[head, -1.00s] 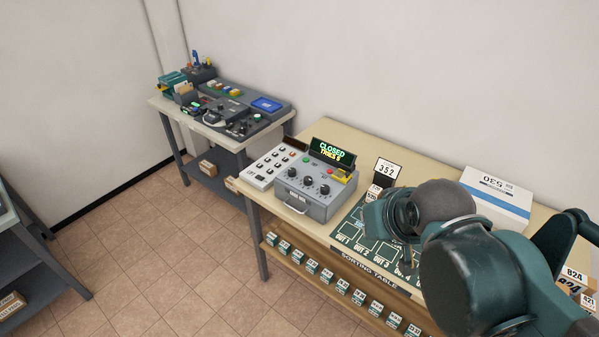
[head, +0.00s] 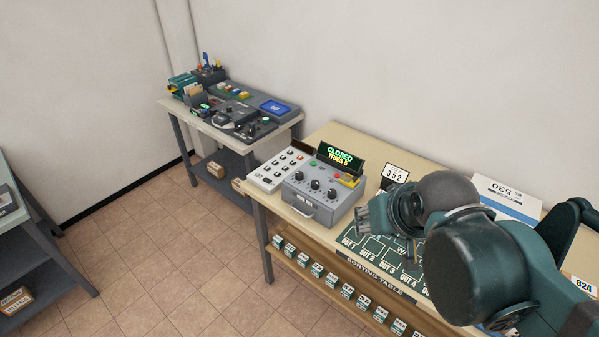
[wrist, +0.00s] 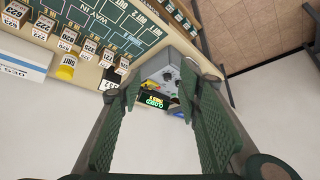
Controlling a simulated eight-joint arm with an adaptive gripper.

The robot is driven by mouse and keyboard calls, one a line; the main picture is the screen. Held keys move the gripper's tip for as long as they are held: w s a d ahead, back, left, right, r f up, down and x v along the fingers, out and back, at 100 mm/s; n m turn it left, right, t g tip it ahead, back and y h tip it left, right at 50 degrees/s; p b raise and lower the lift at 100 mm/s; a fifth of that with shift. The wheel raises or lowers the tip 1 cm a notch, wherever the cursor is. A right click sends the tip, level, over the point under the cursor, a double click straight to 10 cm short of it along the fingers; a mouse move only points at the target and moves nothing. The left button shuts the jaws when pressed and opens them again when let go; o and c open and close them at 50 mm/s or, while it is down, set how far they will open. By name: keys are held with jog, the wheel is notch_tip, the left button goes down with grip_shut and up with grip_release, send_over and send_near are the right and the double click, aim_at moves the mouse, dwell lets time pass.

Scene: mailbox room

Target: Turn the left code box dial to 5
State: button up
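A display (head: 340,157) behind the dials reads "CLOSED" and "TRIES 5". My gripper (head: 364,217) is just right of the box, above the table and apart from the dials. In the wrist view my gripper (wrist: 165,88) is open and empty, with the code box (wrist: 178,62) seen beyond its fingers.
A keypad panel (head: 276,170) adjoins the box on its left. A "352" card (head: 395,174), a white box (head: 505,196) and the sorting mat (head: 368,247) are to the right. A second table (head: 172,104) with devices stands farther back.

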jog(key=w+a+r+m+g+p, duration=0.1)
jog(key=w+r, duration=0.1)
jog(key=w, duration=0.4)
jog(key=w+a+r+m+g+p, duration=0.1)
jog(key=w+a+r+p, duration=0.15)
jog(key=w, duration=0.35)
jog(key=m+g+p, duration=0.5)
jog(key=m+p, duration=0.1)
send_over(300, 173)
jog(key=f, duration=1.4)
jog(key=shift+s+f, duration=0.15)
jog(key=shift+s, duration=0.2)
jog(key=shift+w+a+f+m+p, duration=0.15)
jog(key=shift+w+f+m+p, duration=0.15)
jog(key=shift+f, duration=0.2)
jog(key=shift+f, duration=0.1)
jog(key=shift+f, duration=3.8)
